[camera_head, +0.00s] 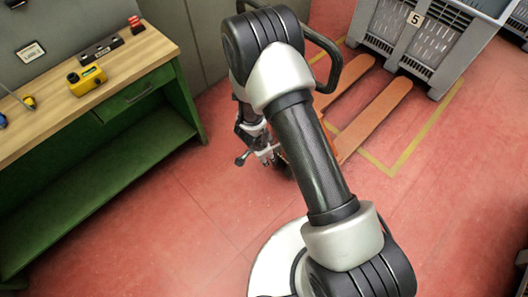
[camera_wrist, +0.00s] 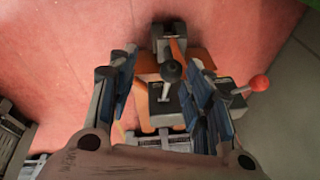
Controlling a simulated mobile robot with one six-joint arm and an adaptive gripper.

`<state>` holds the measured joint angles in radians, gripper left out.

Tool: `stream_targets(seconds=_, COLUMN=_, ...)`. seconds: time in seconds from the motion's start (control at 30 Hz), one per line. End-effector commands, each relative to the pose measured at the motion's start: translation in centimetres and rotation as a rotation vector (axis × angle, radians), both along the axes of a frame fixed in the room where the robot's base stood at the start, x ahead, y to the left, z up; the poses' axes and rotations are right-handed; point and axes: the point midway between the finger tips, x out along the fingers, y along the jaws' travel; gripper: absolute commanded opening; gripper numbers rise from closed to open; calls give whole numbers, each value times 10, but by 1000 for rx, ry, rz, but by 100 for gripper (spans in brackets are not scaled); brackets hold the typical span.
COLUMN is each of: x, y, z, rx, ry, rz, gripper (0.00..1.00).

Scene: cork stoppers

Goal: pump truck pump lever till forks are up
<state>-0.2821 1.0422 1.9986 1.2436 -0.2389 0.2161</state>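The pump truck stands on the red floor behind my arm. Its two orange forks (camera_head: 376,116) lie low, pointing toward a grey crate. A black looped handle (camera_head: 334,62) rises beside my arm, which hides much of the truck body. In the wrist view the truck's orange and dark body (camera_wrist: 165,105) lies below my gripper, with a round black knob (camera_wrist: 172,70) between the fingers. A red ball knob (camera_wrist: 259,83) shows right of the fingers. My gripper (camera_wrist: 160,63) is open, its fingers wide apart; it also shows in the head view (camera_head: 265,156). Contact cannot be told.
A grey crate (camera_head: 440,45) marked 5 stands at the back right inside yellow floor lines. A green workbench (camera_head: 150,95) with a wooden top stands at left, holding a yellow tool (camera_head: 87,80). The red floor between bench and arm is clear.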

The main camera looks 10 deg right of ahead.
Motion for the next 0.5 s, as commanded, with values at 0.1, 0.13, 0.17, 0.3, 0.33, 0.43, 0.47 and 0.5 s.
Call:
stream_targets(seconds=0.1, x=0, y=0, z=12, rx=0, ry=-1, rz=0, gripper=46)
stream_targets(seconds=0.13, x=-1, y=0, z=14, rx=0, ry=-1, rz=0, gripper=46)
stream_targets(seconds=0.17, x=-1, y=0, z=16, rx=0, ry=-1, rz=1, gripper=46)
stream_targets(seconds=0.3, x=-1, y=0, z=26, rx=0, ry=-2, rz=1, gripper=46)
stream_targets(seconds=0.33, x=-1, y=0, z=28, rx=0, ry=-2, rz=1, gripper=46)
stream_targets(seconds=0.43, x=-2, y=0, z=35, rx=1, ry=-2, rz=3, gripper=46)
stream_targets(seconds=0.47, x=-2, y=0, z=37, rx=1, ry=-2, rz=3, gripper=46)
stream_targets(seconds=0.5, x=-2, y=-1, z=40, rx=1, ry=-2, rz=3, gripper=46)
